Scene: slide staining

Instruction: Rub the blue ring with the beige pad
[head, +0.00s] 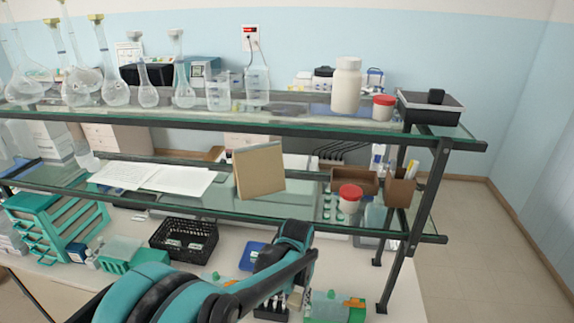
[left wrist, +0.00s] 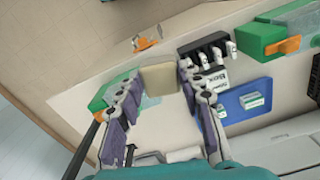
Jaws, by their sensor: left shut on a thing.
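My left gripper (left wrist: 160,80) shows in the left wrist view with its two fingers on either side of a beige pad (left wrist: 159,76). It is shut on the pad and holds it above the white bench. In the head view my left arm reaches in low, and its links cover much of the area around the gripper. I cannot make out the blue ring in either view. Whether the pad touches anything below it cannot be told. My right gripper is not in view.
A black rack with white bottles (left wrist: 209,52) and a blue tray (left wrist: 245,100) lie right of the pad. Green boxes stand on both sides (left wrist: 264,40), (left wrist: 108,91). Glass shelves (head: 330,213) with flasks and jars overhang the bench.

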